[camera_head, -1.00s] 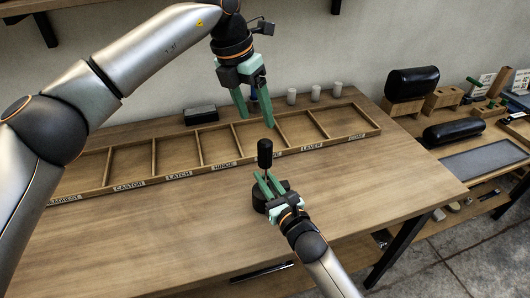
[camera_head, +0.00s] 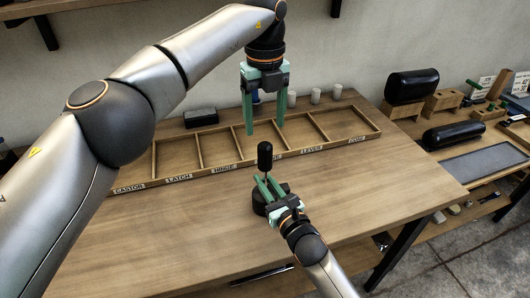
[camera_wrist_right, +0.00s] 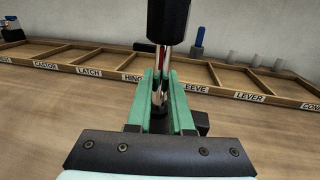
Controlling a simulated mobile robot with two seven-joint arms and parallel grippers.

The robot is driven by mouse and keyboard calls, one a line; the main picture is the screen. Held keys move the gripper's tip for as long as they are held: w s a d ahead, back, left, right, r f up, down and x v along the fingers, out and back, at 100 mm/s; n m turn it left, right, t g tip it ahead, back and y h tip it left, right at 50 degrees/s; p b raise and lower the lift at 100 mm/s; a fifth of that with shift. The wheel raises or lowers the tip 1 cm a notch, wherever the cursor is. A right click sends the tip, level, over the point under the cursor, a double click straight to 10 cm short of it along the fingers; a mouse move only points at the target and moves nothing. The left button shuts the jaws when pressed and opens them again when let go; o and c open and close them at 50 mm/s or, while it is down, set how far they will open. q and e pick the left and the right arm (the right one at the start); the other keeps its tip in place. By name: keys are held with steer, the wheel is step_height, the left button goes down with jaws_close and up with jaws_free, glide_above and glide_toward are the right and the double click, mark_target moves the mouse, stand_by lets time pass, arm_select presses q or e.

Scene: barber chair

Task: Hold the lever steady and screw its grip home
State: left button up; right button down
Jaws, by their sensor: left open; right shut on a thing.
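The lever (camera_wrist_right: 160,68) is a bright metal rod standing upright on a round black base (camera_head: 261,203) on the table. Its black cylindrical grip (camera_head: 265,156) sits on top of the rod; it also shows in the right wrist view (camera_wrist_right: 169,20). My right gripper (camera_head: 263,181) is shut on the rod below the grip, close above the base. My left gripper (camera_head: 265,133) is open and empty, pointing down, above and behind the grip, with its fingers on either side. Whether the grip is fully seated cannot be told.
A shallow wooden tray (camera_head: 203,172) with labelled compartments lies across the table behind the lever. Small light cups (camera_head: 315,96) and a dark box (camera_head: 201,117) stand behind it. Black cushions (camera_head: 412,83) are on the right bench. The front table is clear.

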mark_target(265, 144)
arm_select(q)
step_height(265, 144, down, 10)
steer(key=shift+r, duration=0.2)
steer(key=shift+c, duration=0.2)
jaws_close()
stand_by(0.4)
